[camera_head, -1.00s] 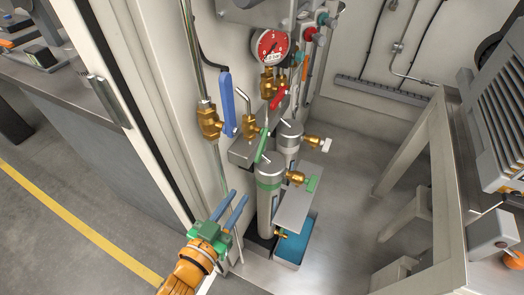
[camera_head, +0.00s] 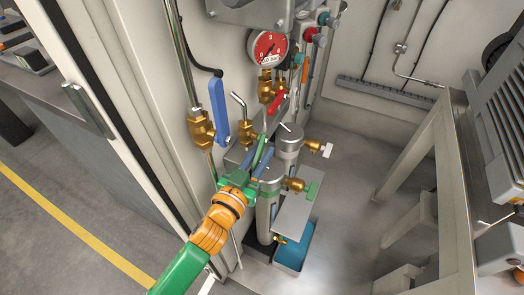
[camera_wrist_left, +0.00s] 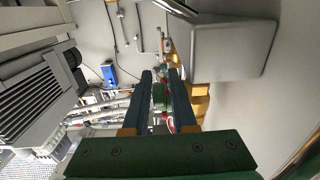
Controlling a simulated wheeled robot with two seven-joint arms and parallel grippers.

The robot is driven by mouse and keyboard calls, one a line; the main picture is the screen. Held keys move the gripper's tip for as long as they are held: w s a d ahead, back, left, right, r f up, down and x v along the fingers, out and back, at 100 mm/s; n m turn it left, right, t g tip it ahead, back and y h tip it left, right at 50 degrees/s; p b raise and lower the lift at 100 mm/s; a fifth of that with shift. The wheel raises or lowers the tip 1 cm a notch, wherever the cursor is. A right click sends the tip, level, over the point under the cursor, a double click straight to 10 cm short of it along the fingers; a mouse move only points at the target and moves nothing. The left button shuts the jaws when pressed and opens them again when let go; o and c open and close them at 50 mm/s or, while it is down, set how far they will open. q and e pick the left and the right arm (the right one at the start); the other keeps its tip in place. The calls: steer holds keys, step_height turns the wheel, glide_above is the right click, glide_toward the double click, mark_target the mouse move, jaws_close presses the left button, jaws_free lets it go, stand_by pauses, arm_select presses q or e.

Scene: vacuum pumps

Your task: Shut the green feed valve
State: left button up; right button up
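The green lever handle (camera_head: 263,146) of the feed valve sits at the top of the left filter housing, below the red pressure gauge, and points up and slightly right. In the left wrist view a green piece (camera_wrist_left: 159,96), apparently this handle, shows between the fingertips. My left gripper (camera_head: 258,160) is open, its two blue fingers reaching up to the handle, one on each side in the picture. Whether the fingers touch it I cannot tell. The valve body is largely hidden behind the gripper. My right gripper is not in view.
A blue lever (camera_head: 219,108) on a brass valve stands left of the handle, a red lever (camera_head: 278,104) and gauge (camera_head: 268,48) above it. A cabinet post (camera_head: 120,150) stands left.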

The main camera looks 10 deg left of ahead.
arm_select(q)
steer(key=shift+w+d, duration=0.1)
steer(key=shift+w, duration=0.2)
jaws_close()
stand_by(1.3)
